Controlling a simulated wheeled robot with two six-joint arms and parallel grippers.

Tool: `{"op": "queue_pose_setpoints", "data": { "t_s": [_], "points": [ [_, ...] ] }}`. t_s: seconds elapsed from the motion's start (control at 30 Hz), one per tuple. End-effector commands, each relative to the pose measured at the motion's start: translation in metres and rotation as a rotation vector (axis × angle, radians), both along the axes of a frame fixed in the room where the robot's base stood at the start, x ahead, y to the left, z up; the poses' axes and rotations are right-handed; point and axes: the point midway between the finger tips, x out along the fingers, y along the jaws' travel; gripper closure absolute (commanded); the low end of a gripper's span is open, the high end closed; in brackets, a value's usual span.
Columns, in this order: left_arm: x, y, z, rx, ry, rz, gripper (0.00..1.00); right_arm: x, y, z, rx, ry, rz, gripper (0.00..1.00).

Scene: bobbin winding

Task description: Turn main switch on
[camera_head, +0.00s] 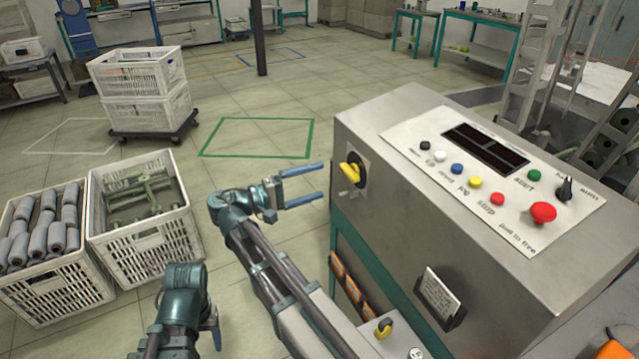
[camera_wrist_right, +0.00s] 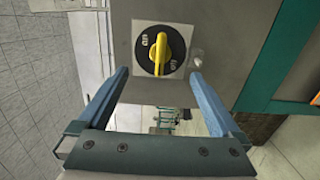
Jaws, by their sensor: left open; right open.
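The main switch (camera_head: 351,171) is a yellow knob on a round black plate on the left side face of the grey machine cabinet. In the right wrist view the switch (camera_wrist_right: 160,50) shows the words "on" and "off" on its plate, and the knob stands upright in the picture. My right gripper (camera_head: 322,181) is open and empty, its blue fingers pointing at the switch. In the wrist view the fingers lie to either side below the knob, apart from it. My left gripper (camera_head: 214,330) is low in the picture, partly hidden behind its own wrist.
The cabinet's sloping panel (camera_head: 490,175) carries a dark display, coloured buttons and a red stop button (camera_head: 542,212). A second yellow switch (camera_head: 383,328) sits lower down. White crates (camera_head: 145,250) with parts stand at the left. Floor between crates and cabinet is free.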

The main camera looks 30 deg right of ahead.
Motion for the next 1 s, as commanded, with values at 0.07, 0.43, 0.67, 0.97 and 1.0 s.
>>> {"op": "queue_pose_setpoints", "data": {
  "t_s": [0.07, 0.43, 0.67, 0.97, 1.0],
  "points": [
    [0.0, 0.0, 0.0, 0.0, 0.0, 0.0, 0.37, -0.001, -0.005, 0.0, 0.001, 0.0, -0.001, 0.0],
    [0.0, 0.0, 0.0, 0.0, 0.0, 0.0, 0.37, -0.002, -0.052, 0.0, 0.002, 0.001, -0.001, 0.0],
    [0.0, 0.0, 0.0, 0.0, 0.0, 0.0, 0.37, -0.001, -0.074, 0.0, 0.003, 0.001, 0.001, 0.0],
    [0.0, 0.0, 0.0, 0.0, 0.0, 0.0, 0.37, -0.001, -0.074, -0.001, 0.003, 0.001, 0.001, 0.0],
    [0.0, 0.0, 0.0, 0.0, 0.0, 0.0, 0.37, -0.001, -0.074, -0.001, 0.003, 0.001, 0.001, 0.0]
  ]
}}
